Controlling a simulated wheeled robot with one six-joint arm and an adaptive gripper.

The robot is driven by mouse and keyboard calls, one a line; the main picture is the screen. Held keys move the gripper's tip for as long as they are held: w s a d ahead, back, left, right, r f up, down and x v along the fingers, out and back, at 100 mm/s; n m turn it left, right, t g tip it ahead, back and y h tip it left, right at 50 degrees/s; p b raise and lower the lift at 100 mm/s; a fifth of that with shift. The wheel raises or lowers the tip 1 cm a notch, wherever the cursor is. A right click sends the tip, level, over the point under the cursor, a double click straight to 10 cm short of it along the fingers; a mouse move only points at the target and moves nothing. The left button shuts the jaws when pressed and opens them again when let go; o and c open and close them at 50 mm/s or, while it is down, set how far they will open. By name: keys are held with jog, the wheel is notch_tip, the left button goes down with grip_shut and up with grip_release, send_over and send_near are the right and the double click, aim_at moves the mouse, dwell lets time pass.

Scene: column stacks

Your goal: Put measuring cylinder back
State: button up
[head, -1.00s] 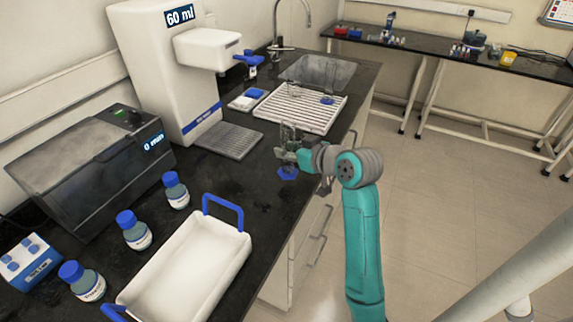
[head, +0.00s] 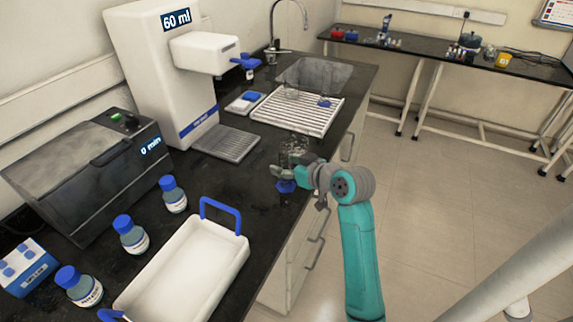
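A clear measuring cylinder with a blue base (head: 286,186) is upright at the counter's front edge, right of the dispenser. My gripper (head: 287,171) is around its lower part and appears shut on it; the fingers partly hide the glass. I cannot tell whether the base touches the counter. A slatted white draining rack (head: 272,112) lies behind, by the sink. Clear glassware (head: 324,102) with a blue base stands on the rack.
A white dispenser (head: 150,75) reading 60 ml stands at the left, with a grey grille (head: 226,143) before it. A white tray (head: 190,265) with blue handles and several blue-capped bottles (head: 131,235) are nearer. The sink (head: 315,72) is behind the rack.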

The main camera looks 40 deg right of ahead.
jog(key=shift+r, duration=0.1)
jog(key=shift+s+r, duration=0.1)
jog(key=shift+s, duration=0.15)
jog(key=v, duration=1.1)
jog(key=shift+s+r, duration=0.2)
jog(key=shift+s, duration=0.05)
jog(key=shift+a, duration=0.1)
